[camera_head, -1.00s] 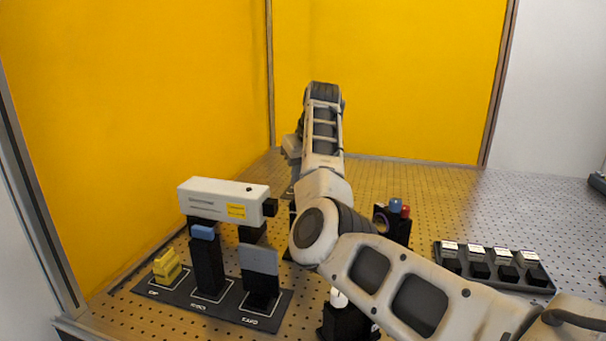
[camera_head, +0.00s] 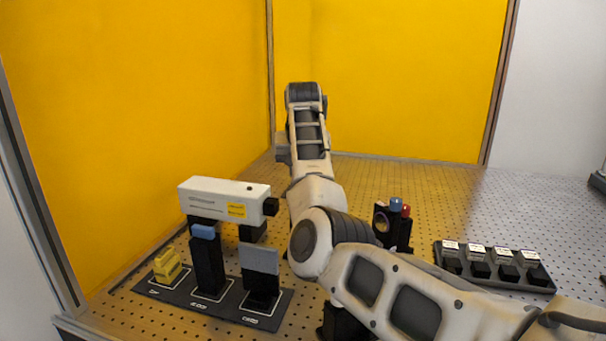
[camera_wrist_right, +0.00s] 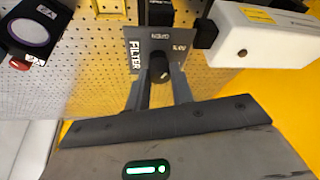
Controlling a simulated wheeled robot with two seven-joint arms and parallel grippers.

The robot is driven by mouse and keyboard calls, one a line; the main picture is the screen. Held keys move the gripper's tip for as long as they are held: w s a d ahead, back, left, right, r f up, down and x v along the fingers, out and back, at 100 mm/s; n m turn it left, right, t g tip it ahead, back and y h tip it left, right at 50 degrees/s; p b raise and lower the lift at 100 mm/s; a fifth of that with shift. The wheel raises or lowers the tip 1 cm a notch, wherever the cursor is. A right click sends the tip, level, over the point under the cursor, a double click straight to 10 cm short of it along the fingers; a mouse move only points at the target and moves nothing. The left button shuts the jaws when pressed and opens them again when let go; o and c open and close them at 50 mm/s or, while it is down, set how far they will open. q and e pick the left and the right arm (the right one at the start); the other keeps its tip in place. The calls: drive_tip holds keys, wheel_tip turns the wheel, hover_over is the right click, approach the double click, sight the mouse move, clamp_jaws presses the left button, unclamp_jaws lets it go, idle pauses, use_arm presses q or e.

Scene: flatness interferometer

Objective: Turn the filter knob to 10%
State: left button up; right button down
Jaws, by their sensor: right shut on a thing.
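The filter knob (camera_wrist_right: 160,68) is black and round with a small pale mark. It sits on a grey plate (camera_wrist_right: 146,43) lettered "FILTER" in the right wrist view. Two smaller labels on the plate, above and to the right of the knob, are too blurred to read surely. My right gripper (camera_wrist_right: 161,80) is shut on the knob, one finger on each side. In the head view my right arm reaches across the middle, and it hides the knob and the gripper. My left gripper is in neither view.
A white laser-like box (camera_head: 222,198) stands close left of my right arm. A dark mat (camera_head: 190,300) in front of it bears a yellow block, a blue-topped post and a grey plate. A tray (camera_head: 497,284) of several small blocks lies right. A black stand (camera_head: 396,235) has coloured knobs.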

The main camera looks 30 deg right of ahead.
drive_tip(key=m+g+h, duration=0.1)
drive_tip(key=m, duration=0.3)
drive_tip(key=shift+w+r, duration=0.1)
drive_tip(key=shift+r, duration=0.05)
drive_tip(key=shift+w+a+m+g+h, duration=0.1)
drive_tip(key=shift+m+g+h, duration=0.2)
drive_tip(key=shift+m, duration=0.8)
drive_tip(key=shift+m+g+h, duration=0.2)
drive_tip(key=shift+m+g, duration=0.2)
drive_tip(key=shift+m, duration=0.7)
drive_tip(key=c, duration=1.2)
unclamp_jaws()
